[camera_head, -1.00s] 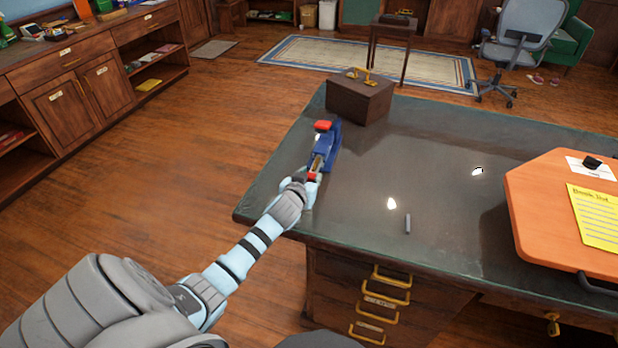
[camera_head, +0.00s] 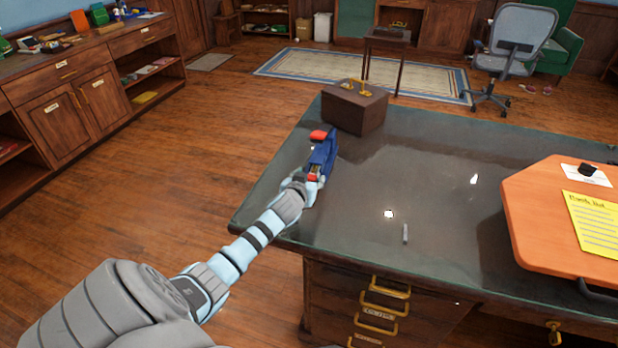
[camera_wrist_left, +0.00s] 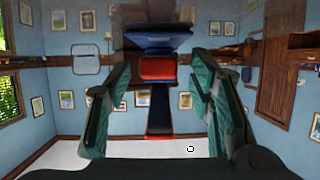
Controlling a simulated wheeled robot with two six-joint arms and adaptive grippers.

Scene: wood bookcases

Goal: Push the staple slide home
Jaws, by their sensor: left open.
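The blue stapler (camera_head: 324,153) with a red top piece stands near the left edge of the dark desk (camera_head: 360,190). A red end piece (camera_head: 313,177) shows at its near end, close against the blue body. My left gripper (camera_head: 311,182) is at this near end, with its fingers apart. In the left wrist view the open green fingers (camera_wrist_left: 160,105) stand on either side of the stapler's blue body (camera_wrist_left: 155,40) and a red block (camera_wrist_left: 157,70). Whether the gripper touches the red piece is hard to tell. My right gripper is out of view.
A brown box (camera_head: 355,108) with a brass handle stands just behind the stapler. A small grey stick (camera_head: 405,233) lies on the desk to the right. An orange board (camera_head: 560,215) with a yellow sheet covers the desk's right side.

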